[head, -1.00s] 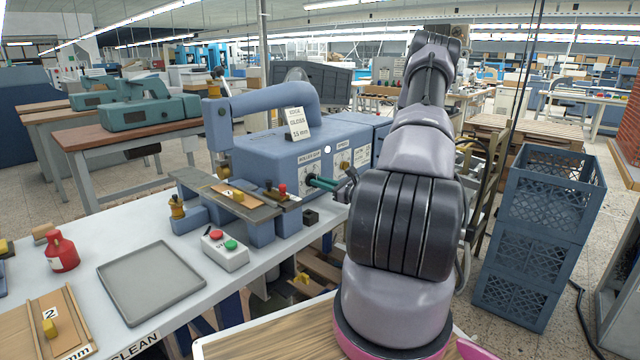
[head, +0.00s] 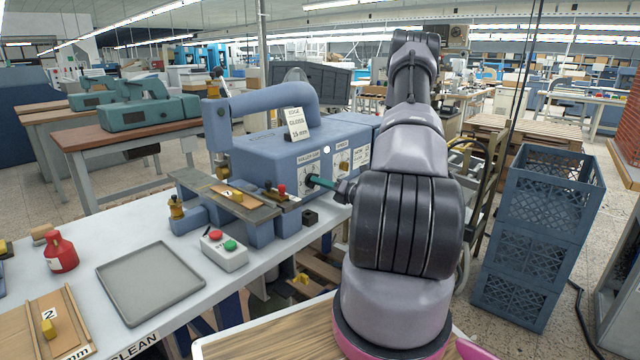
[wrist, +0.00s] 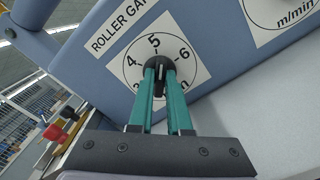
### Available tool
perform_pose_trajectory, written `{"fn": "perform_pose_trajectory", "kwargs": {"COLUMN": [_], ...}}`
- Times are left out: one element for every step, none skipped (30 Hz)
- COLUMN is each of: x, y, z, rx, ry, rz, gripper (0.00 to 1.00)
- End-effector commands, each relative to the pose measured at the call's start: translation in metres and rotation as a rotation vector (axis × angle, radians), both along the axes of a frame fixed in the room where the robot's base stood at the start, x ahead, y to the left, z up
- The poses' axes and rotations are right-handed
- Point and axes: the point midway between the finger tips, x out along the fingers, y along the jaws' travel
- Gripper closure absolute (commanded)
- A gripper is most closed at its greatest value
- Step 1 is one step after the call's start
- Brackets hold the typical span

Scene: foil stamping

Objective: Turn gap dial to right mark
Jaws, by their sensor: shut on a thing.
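The roller gap dial is a black knob (wrist: 158,70) on a white plate with black numbers. In the wrist view 4, 5 and 6 can be read around its top; the lower part is behind my fingers. My gripper (wrist: 160,85) has two teal fingers shut on the knob, one on each side. A light pointer line on the knob is small, and I cannot tell exactly which number it faces. In the head view my gripper (head: 319,182) reaches the front panel of the blue machine (head: 262,150) from the right, hiding part of the dial.
A second dial plate (wrist: 268,15), marked m/min, is right of the gap dial. A red and green button box (head: 224,250) and a grey tray (head: 150,282) are on the white bench. Blue crates (head: 540,240) stand at the right.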

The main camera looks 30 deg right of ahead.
Motion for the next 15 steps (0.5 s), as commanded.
{"fn": "perform_pose_trajectory", "kwargs": {"x": [0.0003, 0.0003, 0.0004, 0.0003, 0.0003, 0.0003, 0.0004, 0.0004, 0.0005, 0.0006, 0.0007, 0.0008, 0.0008, 0.0008, 0.0008], "y": [0.0001, 0.0000, -0.0002, -0.0005, -0.0007, -0.0010, -0.0012, -0.0012, -0.0013, -0.0012, -0.0011, -0.0011, -0.0011, -0.0011, -0.0012], "z": [0.0000, -0.0001, -0.0002, -0.0004, -0.0005, -0.0006, -0.0008, -0.0008, -0.0010, -0.0011, -0.0012, -0.0014, -0.0015, -0.0017, -0.0018], "rx": [0.040, 0.066, 0.101, 0.127, 0.154, 0.189, 0.215, 0.242, 0.276, 0.303, 0.329, 0.362, 0.388, 0.413, 0.444], "ry": [0.017, 0.028, 0.042, 0.053, 0.064, 0.078, 0.089, 0.100, 0.114, 0.125, 0.136, 0.150, 0.161, 0.171, 0.184], "rz": [0.001, 0.001, 0.000, 0.000, 0.000, -0.001, -0.001, -0.001, -0.001, -0.001, -0.001, 0.000, 0.000, 0.000, 0.000], "gripper": [1.00, 1.00, 1.00, 1.00, 1.00, 1.00, 1.00, 1.00, 1.00, 1.00, 1.00, 1.00, 1.00, 1.00, 1.00]}}
